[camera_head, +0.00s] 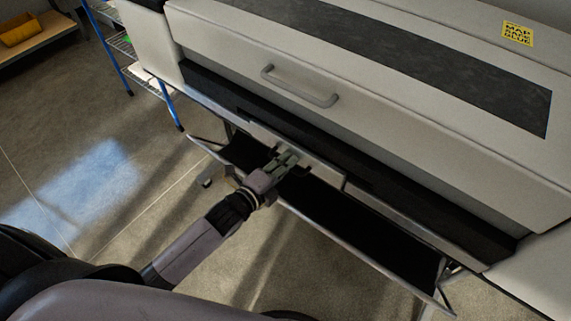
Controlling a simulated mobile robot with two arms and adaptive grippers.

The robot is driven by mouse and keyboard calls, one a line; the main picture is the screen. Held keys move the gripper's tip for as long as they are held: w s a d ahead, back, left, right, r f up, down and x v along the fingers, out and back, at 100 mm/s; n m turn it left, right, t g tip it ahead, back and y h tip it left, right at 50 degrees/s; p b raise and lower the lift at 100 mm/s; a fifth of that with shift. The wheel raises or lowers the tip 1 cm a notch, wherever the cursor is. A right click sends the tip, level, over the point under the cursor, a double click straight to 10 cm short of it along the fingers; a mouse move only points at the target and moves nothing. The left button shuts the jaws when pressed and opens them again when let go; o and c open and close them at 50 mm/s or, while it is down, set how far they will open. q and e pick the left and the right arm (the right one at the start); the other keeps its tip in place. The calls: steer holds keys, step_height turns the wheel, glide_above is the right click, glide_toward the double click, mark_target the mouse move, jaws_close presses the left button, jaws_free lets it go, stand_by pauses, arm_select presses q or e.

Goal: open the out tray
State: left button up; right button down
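The large pale grey machine (400,120) fills the upper right, with a grey bar handle (300,88) on its front. Below its front edge hangs a long black tray (370,232) with a thin metal rim, sloping outward over the floor; this looks like the out tray. My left gripper (287,158) reaches up from the lower left, over the tray, to the light strip (325,173) along the machine's lower front. Its fingertips are at or very close to that strip. Whether they hold anything is too small to tell. My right gripper is out of view.
A blue-posted wire shelf (122,45) stands behind the machine at upper left. A yellow bin (18,30) sits on a wooden bench (45,35) at far left. The concrete floor (60,130) at left is clear.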

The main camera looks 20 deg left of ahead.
arm_select(q)
steer(key=shift+c, duration=0.4)
jaws_close()
